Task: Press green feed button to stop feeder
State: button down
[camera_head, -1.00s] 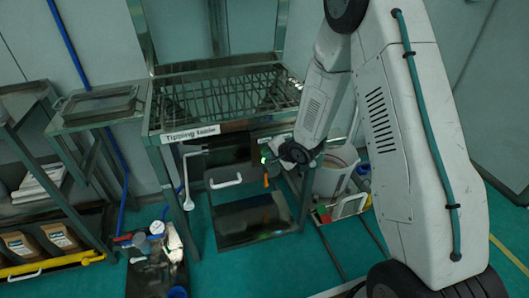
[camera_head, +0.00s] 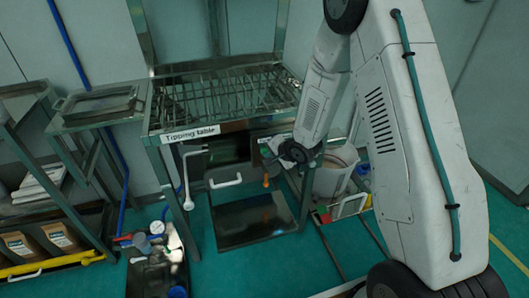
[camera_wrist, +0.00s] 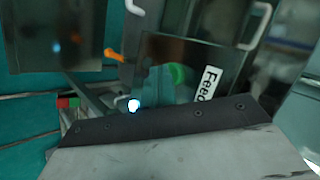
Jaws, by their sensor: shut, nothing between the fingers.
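In the wrist view a green button (camera_wrist: 177,73) sits on a dark reflective panel (camera_wrist: 150,50). A white label reading "Feed" (camera_wrist: 209,85) is just right of the button and partly cut off by the dark edge in front. My gripper (camera_head: 272,160) is in front of the box under the tipping table (camera_head: 190,134), shut and empty. The fingertips are dark and small in the head view, so contact with the button cannot be told. The dark-edged grey body across the bottom of the wrist view hides what lies below the button.
An orange handle (camera_wrist: 113,55) is left of the panel in the wrist view. A white bucket (camera_head: 332,178) stands right of my gripper. A dark bin with a white handle (camera_head: 225,182) is below left.

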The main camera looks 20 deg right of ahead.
jog(key=shift+s, duration=0.2)
jog(key=shift+s, duration=3)
jog(key=s+d+f+n+g+h, duration=0.2)
jog(key=s+d+f+n+g, duration=0.1)
jog(key=s+f, duration=0.15)
jog(key=s+d+r+n+g+h, duration=0.2)
jog(key=s+d+r+n+g, duration=0.15)
jog(key=s+r, duration=0.35)
jog(key=s+a+r+n, duration=0.2)
jog(key=s+r, duration=0.9)
jog(key=r, duration=0.3)
jog(key=s+a+r+n+g, duration=0.1)
jog(key=s+a+r+n, duration=0.1)
jog(key=s+r, duration=1)
jog(key=shift+s+r, duration=0.2)
jog(key=shift+r, duration=1.2)
